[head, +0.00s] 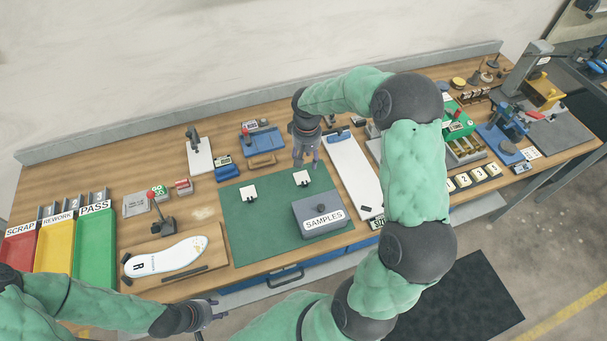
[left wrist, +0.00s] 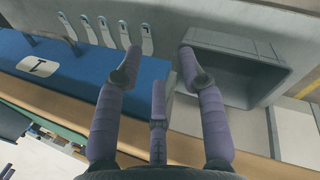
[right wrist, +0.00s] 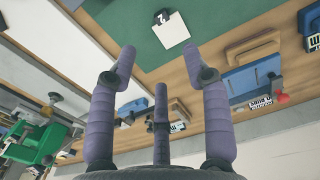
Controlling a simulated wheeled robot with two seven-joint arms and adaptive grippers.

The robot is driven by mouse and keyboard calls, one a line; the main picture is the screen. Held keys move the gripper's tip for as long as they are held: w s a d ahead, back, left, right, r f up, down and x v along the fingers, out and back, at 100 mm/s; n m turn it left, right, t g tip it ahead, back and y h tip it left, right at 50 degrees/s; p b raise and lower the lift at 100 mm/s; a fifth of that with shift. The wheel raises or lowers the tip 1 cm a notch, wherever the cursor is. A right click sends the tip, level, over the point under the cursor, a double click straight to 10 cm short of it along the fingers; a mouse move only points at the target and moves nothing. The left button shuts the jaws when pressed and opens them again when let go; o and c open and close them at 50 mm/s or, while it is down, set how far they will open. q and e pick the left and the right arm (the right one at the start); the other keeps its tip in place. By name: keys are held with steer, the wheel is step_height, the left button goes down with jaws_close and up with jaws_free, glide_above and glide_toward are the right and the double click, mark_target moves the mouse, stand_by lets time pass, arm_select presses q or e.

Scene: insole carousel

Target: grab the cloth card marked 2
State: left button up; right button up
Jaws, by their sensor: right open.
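Two small white cards lie on the green mat: a left one (head: 248,192) and a right one (head: 302,178). Their marks are too small to read in the head view. The right wrist view shows one white card (right wrist: 171,30) with a dark clip and a mark that looks like a 2, partly covered by the clip. My right gripper (head: 306,164) is open and empty, just above and behind the right card. Its fingertips (right wrist: 160,55) are apart from the card. My left gripper (head: 213,312) is open and empty in front of the bench; its fingers (left wrist: 160,55) are spread.
A grey SAMPLES box (head: 322,217) stands on the green mat (head: 262,232), in front of the right card. A white insole (head: 167,257) lies on a board to the left. A white panel (head: 352,170) lies right of the mat. Several numbered tiles (head: 479,174) stand farther right.

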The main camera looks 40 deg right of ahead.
steer(key=f, duration=0.1)
steer(key=b, duration=0.6)
glide_above(304, 182)
steer(key=shift+s+d+f, duration=0.1)
steer(key=shift+s+f, duration=0.05)
steer(key=shift+f, duration=1.65)
steer(key=shift+s+d+f, duration=0.1)
steer(key=shift+s+f, duration=0.05)
steer(key=shift+f, duration=1.65)
steer(key=f+b, duration=0.1)
steer(key=f, duration=0.2)
steer(key=f+b, duration=0.1)
steer(key=shift+w+a+f+b, duration=0.15)
steer(key=shift+w+f+b, duration=0.1)
steer(key=shift+w+b, duration=0.05)
arm_select(q)
step_height(304, 182, down, 9)
steer(key=w, duration=0.1)
steer(key=shift+w+a+f, duration=0.15)
steer(key=shift+w+a, duration=0.05)
arm_select(e)
steer(key=shift+s+r, duration=0.1)
steer(key=shift+c, duration=0.3)
steer(key=c, duration=0.9)
